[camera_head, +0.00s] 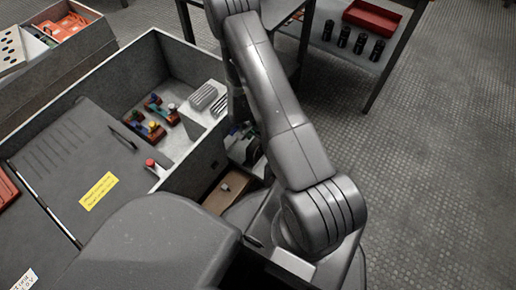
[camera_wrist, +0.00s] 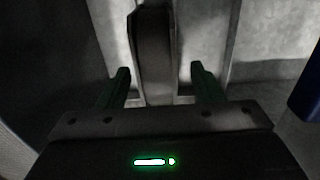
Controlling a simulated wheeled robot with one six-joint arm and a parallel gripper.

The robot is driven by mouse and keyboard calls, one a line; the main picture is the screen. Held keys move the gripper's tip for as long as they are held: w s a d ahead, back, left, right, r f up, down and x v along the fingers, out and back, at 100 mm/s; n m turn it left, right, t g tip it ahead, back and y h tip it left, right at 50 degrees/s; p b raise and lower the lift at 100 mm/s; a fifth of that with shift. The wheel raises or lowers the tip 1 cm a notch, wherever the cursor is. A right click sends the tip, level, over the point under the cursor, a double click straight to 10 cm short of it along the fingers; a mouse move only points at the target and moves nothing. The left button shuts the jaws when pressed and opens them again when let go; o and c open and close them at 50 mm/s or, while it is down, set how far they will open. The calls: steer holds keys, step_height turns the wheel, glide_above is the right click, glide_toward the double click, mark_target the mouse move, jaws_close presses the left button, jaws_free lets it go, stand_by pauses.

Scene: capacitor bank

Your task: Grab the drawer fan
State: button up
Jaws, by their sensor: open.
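My gripper (camera_wrist: 161,85) is open in the wrist view, with one dark green finger on each side. An upright dark part (camera_wrist: 154,50) stands in line with the gap between the fingers. I cannot tell whether it is the drawer fan, or whether it lies between the fingers or beyond them. In the head view my arm hides most of the area around the gripper. A brown drawer (camera_head: 226,188) with a small knob shows low at the grey cabinet's side. No fan can be made out clearly in the head view.
The open grey cabinet (camera_head: 200,165) holds small coloured parts (camera_head: 155,118) and a red button (camera_head: 150,164). Its dark lid panel (camera_head: 75,150) has a yellow label. Behind my arm, a dark shelf table carries a red tray (camera_head: 373,17) and several black cylinders. The floor at right is clear.

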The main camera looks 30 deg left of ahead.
step_height(320, 180, down, 5)
steer(key=shift+d+b, duration=0.15)
steer(key=shift+b, duration=0.8)
steer(key=shift+r, duration=0.1)
steer(key=c, duration=1.3)
